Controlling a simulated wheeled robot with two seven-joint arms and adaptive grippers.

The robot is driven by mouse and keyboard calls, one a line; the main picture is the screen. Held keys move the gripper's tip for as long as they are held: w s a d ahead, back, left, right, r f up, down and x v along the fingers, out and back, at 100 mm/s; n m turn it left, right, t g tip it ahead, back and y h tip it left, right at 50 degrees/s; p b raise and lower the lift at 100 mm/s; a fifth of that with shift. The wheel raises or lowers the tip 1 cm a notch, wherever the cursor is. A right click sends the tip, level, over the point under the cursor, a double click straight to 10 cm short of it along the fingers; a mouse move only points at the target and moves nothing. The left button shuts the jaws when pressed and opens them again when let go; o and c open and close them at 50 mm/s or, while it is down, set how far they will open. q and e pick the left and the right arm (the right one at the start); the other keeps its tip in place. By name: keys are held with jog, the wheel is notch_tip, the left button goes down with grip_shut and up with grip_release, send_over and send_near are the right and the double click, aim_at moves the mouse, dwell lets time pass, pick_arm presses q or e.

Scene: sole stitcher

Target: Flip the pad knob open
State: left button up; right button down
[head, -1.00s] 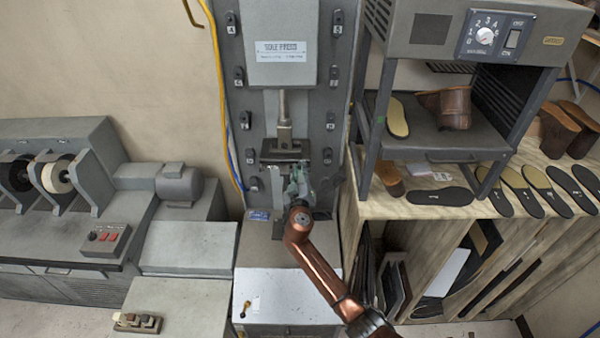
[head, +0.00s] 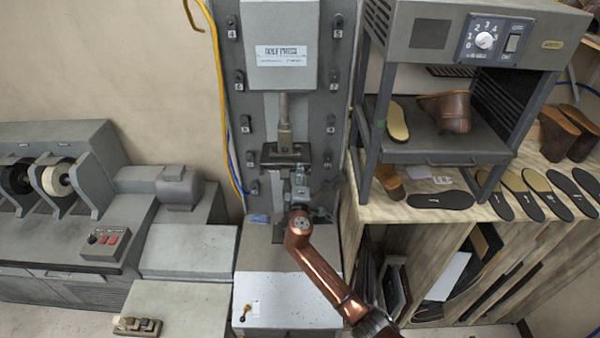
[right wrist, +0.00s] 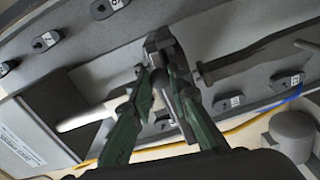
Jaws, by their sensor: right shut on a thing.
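The sole press (head: 282,60) stands upright in the middle of the head view. Its ram carries a dark press pad (head: 284,153), low on the panel. My right gripper (head: 300,188) is just below and right of this pad, in front of the panel. In the right wrist view my green fingers (right wrist: 166,86) are closed around a dark grey metal part at the pad, seemingly the pad knob (right wrist: 162,54). The fingers and my wrist hide much of it, so its exact angle cannot be told. My left gripper is not in view.
Numbered hooks or knobs (head: 239,78) line both sides of the press panel. A heater cabinet (head: 472,35) and a wooden bench with soles (head: 440,200) stand close on the right. A grey grinding machine (head: 60,225) is on the left. A yellow hose (head: 222,100) runs down the panel's left edge.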

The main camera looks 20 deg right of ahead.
jog(key=shift+a+f+n, duration=0.1)
jog(key=shift+n, duration=0.6)
jog(key=c, duration=2.1)
grip_release()
jog(key=shift+s, duration=0.1)
jog(key=v, duration=1.2)
jog(key=shift+a, duration=0.1)
